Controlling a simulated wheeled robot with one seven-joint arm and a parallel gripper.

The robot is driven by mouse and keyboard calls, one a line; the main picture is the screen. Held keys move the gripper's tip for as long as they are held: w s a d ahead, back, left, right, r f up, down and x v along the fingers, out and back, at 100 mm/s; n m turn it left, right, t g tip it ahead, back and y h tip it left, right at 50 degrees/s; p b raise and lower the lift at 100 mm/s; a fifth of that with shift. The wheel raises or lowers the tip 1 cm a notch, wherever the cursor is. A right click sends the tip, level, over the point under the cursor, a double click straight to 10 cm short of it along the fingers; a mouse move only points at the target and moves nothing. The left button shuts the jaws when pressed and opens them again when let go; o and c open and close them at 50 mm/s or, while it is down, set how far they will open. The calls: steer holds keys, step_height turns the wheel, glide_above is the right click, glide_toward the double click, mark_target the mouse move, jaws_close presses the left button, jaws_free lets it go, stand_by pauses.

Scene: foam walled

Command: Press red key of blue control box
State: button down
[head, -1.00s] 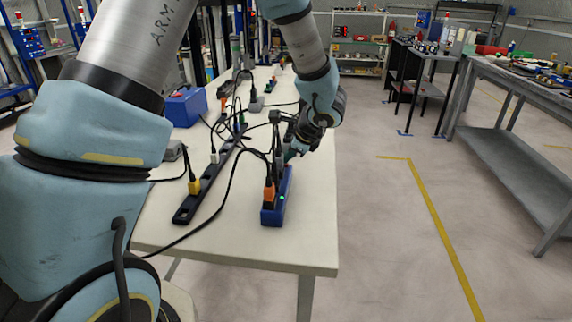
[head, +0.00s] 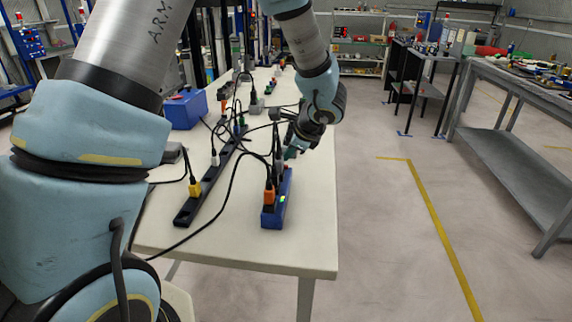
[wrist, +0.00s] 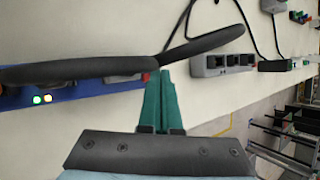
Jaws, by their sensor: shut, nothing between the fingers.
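The blue control box (head: 272,218) is a long narrow box near the table's front right, with an orange plug (head: 269,197) and black cables on it. A small yellow-green light shows on its top. In the wrist view the blue box (wrist: 100,89) runs along the left, with two lit lamps near its left end. A small red part, likely the red key (wrist: 146,77), shows at its right end, partly hidden by a thick black cable. My gripper (wrist: 160,76) has teal fingers shut and empty, with tips just right of the red part; contact cannot be told. In the head view my gripper (head: 291,153) is at the box's far end.
A black power strip (head: 187,212) with plugs lies left of the box. Black cables (wrist: 210,40) loop close above the fingers. A blue case (head: 186,108) stands farther back. A grey socket block (wrist: 222,64) lies beyond the gripper. The table's right edge is close.

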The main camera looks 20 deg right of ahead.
steer(key=shift+r, duration=0.1)
step_height(320, 180, up, 5)
steer(key=p, duration=0.3)
stand_by(0.4)
stand_by(0.5)
